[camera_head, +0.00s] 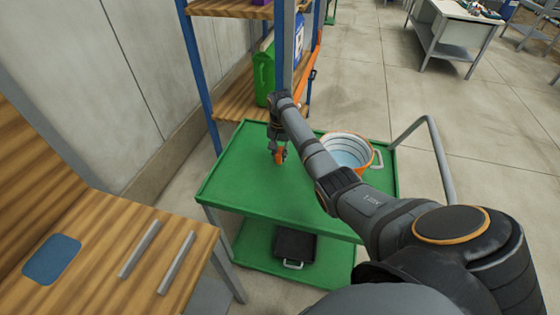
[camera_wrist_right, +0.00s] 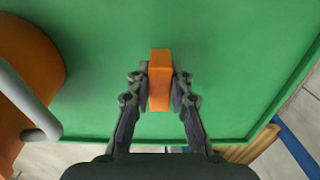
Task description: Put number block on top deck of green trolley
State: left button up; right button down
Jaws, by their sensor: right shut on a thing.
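The number block is an orange block (camera_wrist_right: 160,78) between the fingers of my right gripper (camera_wrist_right: 160,90) in the right wrist view. In the head view the orange block (camera_head: 280,156) shows at the tip of my right gripper (camera_head: 278,150), over the top deck of the green trolley (camera_head: 235,180). The green deck (camera_wrist_right: 100,95) fills most of the wrist view behind the block. I cannot tell whether the block touches the deck. No number shows on the faces in view. My left gripper is not in view.
An orange bucket (camera_head: 373,160) with a pale inside and a grey handle stands on the deck's right part. A black case (camera_head: 294,245) lies on the lower deck. A wooden shelf rack (camera_head: 235,106) with blue posts stands behind. A wooden bench (camera_head: 95,245) is at left.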

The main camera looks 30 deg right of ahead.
aim_at(280, 159)
jog(key=shift+w+d+f, duration=0.1)
jog(key=shift+w+f, duration=0.1)
jog(key=shift+f, duration=1.6)
jog(key=shift+f, duration=0.1)
jog(key=c, duration=1.2)
grip_release()
notch_tip(280, 159, up, 12)
jog(key=shift+r, duration=0.1)
